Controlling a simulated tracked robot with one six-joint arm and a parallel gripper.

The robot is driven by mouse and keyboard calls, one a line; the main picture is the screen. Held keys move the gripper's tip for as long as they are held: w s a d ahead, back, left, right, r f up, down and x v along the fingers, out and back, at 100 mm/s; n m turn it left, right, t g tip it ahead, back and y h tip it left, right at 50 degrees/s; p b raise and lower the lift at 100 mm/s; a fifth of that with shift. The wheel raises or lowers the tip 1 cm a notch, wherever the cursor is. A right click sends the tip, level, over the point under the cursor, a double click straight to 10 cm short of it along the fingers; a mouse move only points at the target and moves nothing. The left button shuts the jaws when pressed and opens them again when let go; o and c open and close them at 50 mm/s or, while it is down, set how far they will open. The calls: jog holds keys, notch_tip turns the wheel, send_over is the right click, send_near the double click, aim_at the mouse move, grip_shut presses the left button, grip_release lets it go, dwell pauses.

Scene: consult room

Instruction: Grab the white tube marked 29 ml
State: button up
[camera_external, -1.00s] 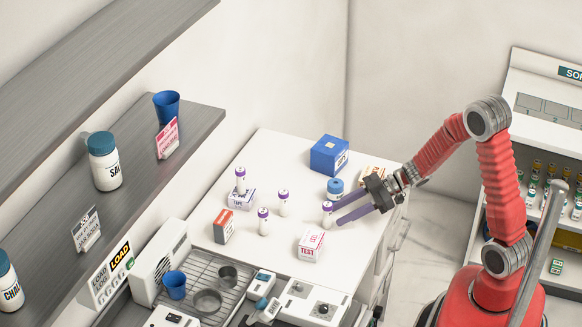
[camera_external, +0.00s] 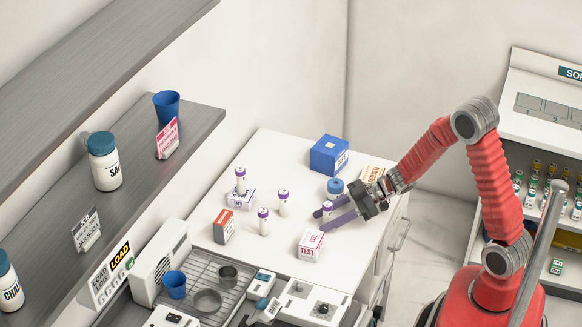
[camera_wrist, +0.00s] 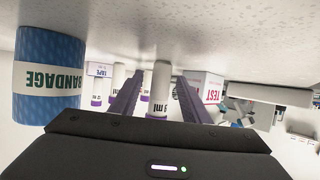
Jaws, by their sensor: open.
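Several white tubes with purple caps stand on the white counter. One tube (camera_external: 327,210) stands between the two purple fingers of my gripper (camera_external: 321,222). In the wrist view this tube (camera_wrist: 161,80) shows upside down between the open fingers (camera_wrist: 158,101), with a label ending in "9 ml"; any digit before it is not clear. My gripper is open, a finger on each side of the tube, with gaps visible. Other tubes stand to the left: one tube (camera_external: 283,203), a nearer tube (camera_external: 263,221), and a tube (camera_external: 240,181) on a small box. Their markings are too small to read in the outside view.
A blue-and-white bandage roll (camera_external: 335,188) stands close behind my gripper, and also shows large at left in the wrist view (camera_wrist: 50,75). A TEST box (camera_external: 311,246) is in front. A blue box (camera_external: 329,156) and a red-and-white box (camera_external: 224,226) stand farther off.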

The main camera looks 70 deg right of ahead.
aim_at(328, 204)
grip_shut()
dwell(0.5)
jog(key=shift+r, duration=5)
